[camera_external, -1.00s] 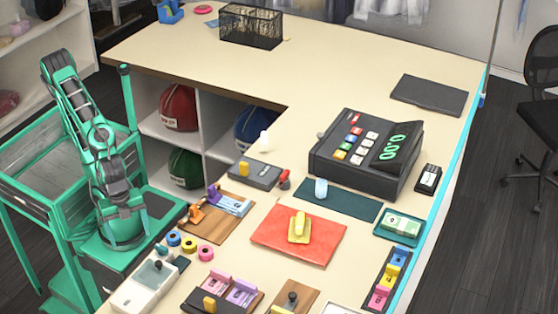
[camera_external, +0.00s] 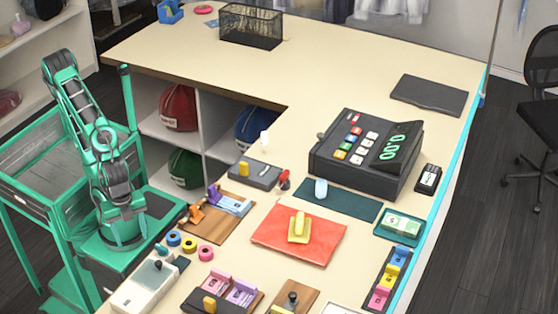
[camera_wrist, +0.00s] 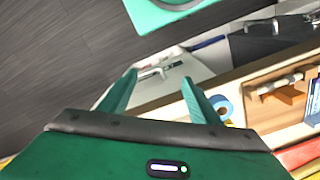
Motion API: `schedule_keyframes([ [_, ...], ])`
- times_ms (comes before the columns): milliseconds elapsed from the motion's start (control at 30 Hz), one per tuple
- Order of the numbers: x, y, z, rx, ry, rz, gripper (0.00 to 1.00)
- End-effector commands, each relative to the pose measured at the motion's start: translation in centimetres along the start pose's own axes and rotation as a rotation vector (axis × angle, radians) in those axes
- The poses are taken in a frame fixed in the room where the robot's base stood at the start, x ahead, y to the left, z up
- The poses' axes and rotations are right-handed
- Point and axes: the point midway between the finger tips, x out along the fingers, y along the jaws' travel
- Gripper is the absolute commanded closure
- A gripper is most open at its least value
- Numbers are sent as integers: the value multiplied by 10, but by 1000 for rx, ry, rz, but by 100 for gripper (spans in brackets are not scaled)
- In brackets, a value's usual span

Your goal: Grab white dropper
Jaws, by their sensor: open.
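A black cash register (camera_external: 367,153) stands right of centre. A red mat (camera_external: 270,233) with a yellow item lies in front. Tape rolls (camera_external: 189,246) and a pale lidded box (camera_external: 140,292) lie nearest my arm. The counter's far part is largely clear.

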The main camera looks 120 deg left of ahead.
Motion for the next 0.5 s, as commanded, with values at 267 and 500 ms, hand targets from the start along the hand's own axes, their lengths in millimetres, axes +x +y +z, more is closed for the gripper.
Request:
schedule_keyframes([
  [267, 0, 0, 0, 0, 0, 0, 61],
  [500, -24, 6, 10, 1, 17, -8, 61],
])
